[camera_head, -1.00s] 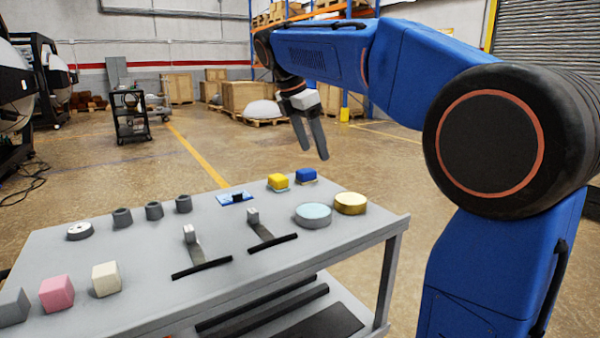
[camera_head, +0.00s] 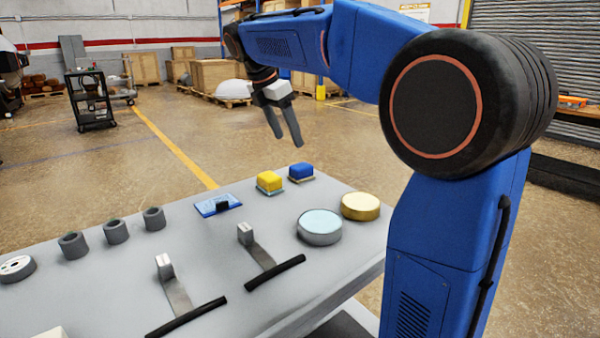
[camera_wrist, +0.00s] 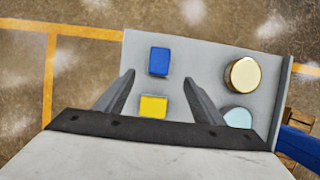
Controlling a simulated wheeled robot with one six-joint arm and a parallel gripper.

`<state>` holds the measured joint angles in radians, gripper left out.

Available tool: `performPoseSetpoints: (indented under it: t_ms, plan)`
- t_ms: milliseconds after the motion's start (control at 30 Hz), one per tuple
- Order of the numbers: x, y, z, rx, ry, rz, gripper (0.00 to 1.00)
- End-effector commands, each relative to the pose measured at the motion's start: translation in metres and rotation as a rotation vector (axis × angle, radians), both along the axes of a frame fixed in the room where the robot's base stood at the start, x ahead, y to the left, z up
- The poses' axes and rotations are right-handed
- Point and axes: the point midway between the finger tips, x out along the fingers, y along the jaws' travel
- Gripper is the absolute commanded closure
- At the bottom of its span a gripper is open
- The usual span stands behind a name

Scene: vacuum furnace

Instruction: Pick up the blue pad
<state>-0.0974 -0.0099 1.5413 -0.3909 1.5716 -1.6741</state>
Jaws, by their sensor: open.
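The blue pad (camera_head: 301,171) is a small blue block on a thin light base near the far edge of the grey table (camera_head: 340,265). In the wrist view the blue pad (camera_wrist: 159,61) lies ahead of my fingers, a little left of the middle between them. A yellow pad (camera_head: 269,181) sits beside it, and in the wrist view this yellow pad (camera_wrist: 153,106) shows between the fingers, nearer the palm. My gripper (camera_head: 286,142) is open and empty, pointing down above the far edge of the table. In the wrist view its fingers (camera_wrist: 160,84) are spread.
A gold round tin (camera_head: 360,206) and a grey tin with a pale blue top (camera_head: 320,226) stand right of the pads. A blue flat piece with a black block (camera_head: 218,205) lies to the left. Two handled scrapers (camera_head: 262,257) and several grey rings (camera_head: 115,231) are nearer.

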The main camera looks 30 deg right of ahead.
Motion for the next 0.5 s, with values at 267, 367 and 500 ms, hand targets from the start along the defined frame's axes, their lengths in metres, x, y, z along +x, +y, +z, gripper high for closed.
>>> performPoseSetpoints:
  t_ms: [267, 367, 500]
  plan:
    - [0.003, -0.019, -0.045, 0.000, 0.001, -0.002, 0.38]
    - [0.004, -0.024, -0.058, 0.000, 0.001, -0.002, 0.38]
    - [0.005, -0.028, -0.068, 0.000, 0.001, 0.000, 0.38]
